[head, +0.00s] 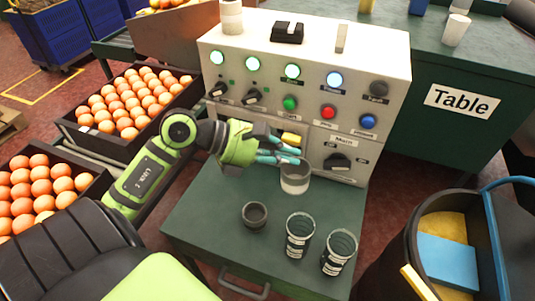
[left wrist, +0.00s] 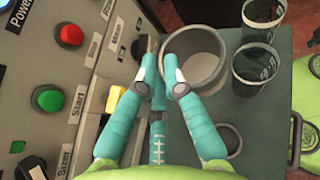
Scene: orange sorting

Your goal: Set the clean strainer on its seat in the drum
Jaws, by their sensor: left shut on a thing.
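My left gripper (head: 298,158) has its teal fingers closed at the rim of a pale, see-through, round cup-like vessel (head: 295,183), in front of the machine's panel. In the left wrist view the fingertips (left wrist: 165,85) meet at the near left edge of this vessel (left wrist: 213,80), which has a grey rim and a white disc-like inside. I cannot tell whether it is the strainer, or whether it touches the green top. A small dark round cup (head: 255,215) stands on the green top, in front of the gripper. I cannot make out a drum seat. My right gripper is out of view.
Two glasses (head: 300,236) (head: 339,252) with dark bands stand at the front right of the green top (head: 205,225). The control panel (head: 310,95) rises close behind the gripper. A black bin (head: 385,270) with sponges stands right. Orange trays (head: 70,130) lie left.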

